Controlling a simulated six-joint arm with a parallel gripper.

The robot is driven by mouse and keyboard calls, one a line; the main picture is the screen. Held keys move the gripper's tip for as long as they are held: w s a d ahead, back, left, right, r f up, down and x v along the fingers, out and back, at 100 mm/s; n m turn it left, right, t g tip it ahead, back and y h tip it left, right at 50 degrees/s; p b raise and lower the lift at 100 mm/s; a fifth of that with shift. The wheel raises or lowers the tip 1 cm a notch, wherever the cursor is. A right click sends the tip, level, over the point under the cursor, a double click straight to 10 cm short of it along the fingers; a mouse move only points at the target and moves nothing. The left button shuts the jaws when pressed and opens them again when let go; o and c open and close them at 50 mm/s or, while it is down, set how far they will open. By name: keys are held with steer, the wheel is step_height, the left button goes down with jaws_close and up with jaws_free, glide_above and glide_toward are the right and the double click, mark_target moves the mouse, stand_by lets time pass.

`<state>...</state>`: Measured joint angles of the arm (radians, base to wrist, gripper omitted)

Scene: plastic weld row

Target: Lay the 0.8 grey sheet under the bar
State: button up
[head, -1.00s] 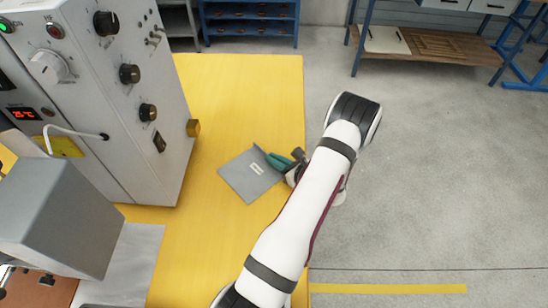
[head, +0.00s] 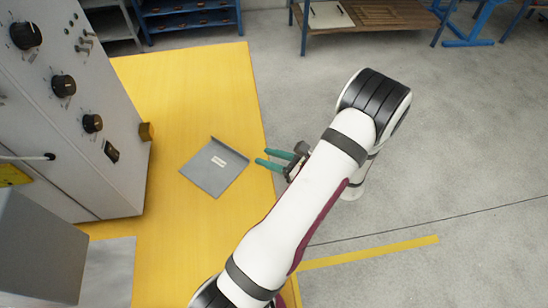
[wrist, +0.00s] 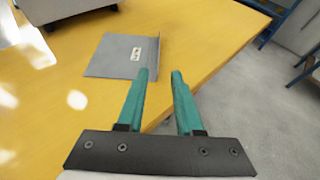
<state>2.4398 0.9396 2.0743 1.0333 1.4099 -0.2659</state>
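A grey sheet (head: 212,177) with a small white label and a raised lip along one edge lies flat on the yellow table. It also shows in the wrist view (wrist: 108,56), ahead and left of the fingers. My gripper (head: 262,157), with green fingers, is open and empty at the table's right edge, just right of the sheet and apart from it. The wrist view shows a clear gap between its fingertips (wrist: 160,73). I cannot make out the bar in these frames.
A grey control cabinet (head: 85,120) with black knobs stands on the table's left. A grey box-shaped housing (head: 40,250) is at lower left, with a pale plate (head: 107,272) beside it. The yellow table (head: 195,90) is clear around the sheet. Shelving stands behind.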

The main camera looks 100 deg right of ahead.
steer(key=shift+o, duration=0.5)
steer(key=shift+v, duration=1.15)
steer(key=g+y, duration=0.3)
glide_toward(230, 147)
steer(key=x, duration=0.8)
steer(key=shift+w+d+f, duration=0.2)
jaws_close()
